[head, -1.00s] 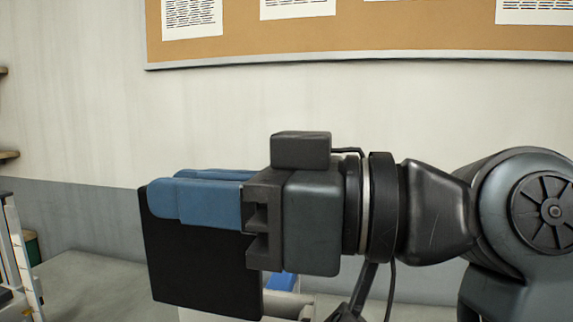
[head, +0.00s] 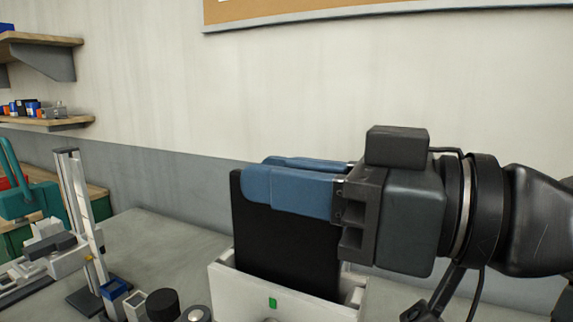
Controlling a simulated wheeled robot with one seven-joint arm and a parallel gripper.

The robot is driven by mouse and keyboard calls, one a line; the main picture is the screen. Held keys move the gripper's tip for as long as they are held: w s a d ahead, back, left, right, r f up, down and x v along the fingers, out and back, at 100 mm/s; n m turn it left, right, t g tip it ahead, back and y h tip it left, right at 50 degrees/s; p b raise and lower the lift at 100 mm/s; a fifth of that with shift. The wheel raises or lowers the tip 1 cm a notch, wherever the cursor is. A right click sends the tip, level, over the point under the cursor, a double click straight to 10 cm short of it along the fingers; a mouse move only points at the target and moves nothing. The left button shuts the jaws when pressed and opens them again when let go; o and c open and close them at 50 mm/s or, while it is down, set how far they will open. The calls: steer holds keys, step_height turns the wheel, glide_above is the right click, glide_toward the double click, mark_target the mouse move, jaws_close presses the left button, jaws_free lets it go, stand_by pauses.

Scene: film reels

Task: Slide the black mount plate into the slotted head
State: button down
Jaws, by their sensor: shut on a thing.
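The black mount plate (head: 285,245) stands upright, held near its top edge by my gripper (head: 300,180). The blue fingers are shut on it, one on each face. Its lower edge is hidden behind the front wall of a white box-like holder (head: 240,292) with a small green mark. I cannot tell how deep the plate sits or whether it touches the holder. The slotted head is not clearly identifiable; a light grey stand with an upright column (head: 82,215) and a pale block (head: 62,258) is at the left.
Small blue-rimmed (head: 114,290) and white containers and a black cylinder (head: 162,305) stand at the front, left of the holder. A teal case (head: 35,205) and wall shelves (head: 45,123) are at the left. Grey bench top (head: 165,245) is clear behind the containers.

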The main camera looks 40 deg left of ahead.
steer(key=shift+f, duration=0.6)
steer(key=shift+d+f+b, duration=0.15)
steer(key=shift+f+b, duration=0.5)
steer(key=shift+b, duration=0.4)
stand_by(1.1)
steer(key=c, duration=1.3)
jaws_free()
steer(key=shift+c, duration=0.2)
steer(key=b+v, duration=0.1)
steer(key=v, duration=1)
steer(key=shift+b, duration=0.3)
